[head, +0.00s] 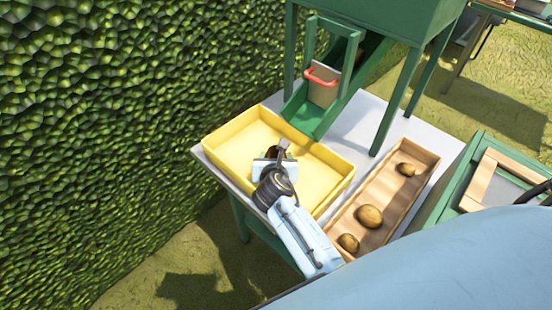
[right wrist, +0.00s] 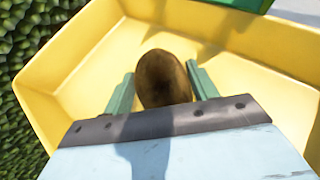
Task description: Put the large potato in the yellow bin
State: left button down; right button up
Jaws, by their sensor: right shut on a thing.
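A brown potato (right wrist: 163,80) sits between the two green fingers of my right gripper (right wrist: 161,85), which is shut on it. In the head view my right gripper (head: 277,154) is over the yellow bin (head: 229,148), a shallow rectangular tray on the table. The held potato is mostly hidden by the gripper there. The yellow bin's floor (right wrist: 94,83) shows around the potato in the right wrist view, and I cannot tell whether the potato touches it. My left gripper is not in view.
A wooden tray (head: 398,208) right of the bin holds three potatoes: one far (head: 407,169), a larger one in the middle (head: 369,217), one near (head: 348,242). A green chute (head: 312,118) with a red-handled gate (head: 321,88) stands behind the bin. A hedge (head: 100,120) rises at left.

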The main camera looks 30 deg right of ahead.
jog(key=shift+f, duration=0.1)
jog(key=o, duration=0.7)
jog(key=shift+f, duration=0.15)
jog(key=shift+c, duration=0.2)
jog(key=o, duration=0.4)
jog(key=shift+o, duration=0.2)
jog(key=shift+r, duration=0.3)
jog(key=p+v, duration=0.3)
jog(key=v, duration=0.7)
jog(key=shift+s+a+r, duration=0.1)
jog(key=shift+s+a, duration=0.05)
jog(key=shift+s, duration=0.2)
jog(key=shift+s+a+r, duration=0.25)
jog(key=shift+s, duration=0.2)
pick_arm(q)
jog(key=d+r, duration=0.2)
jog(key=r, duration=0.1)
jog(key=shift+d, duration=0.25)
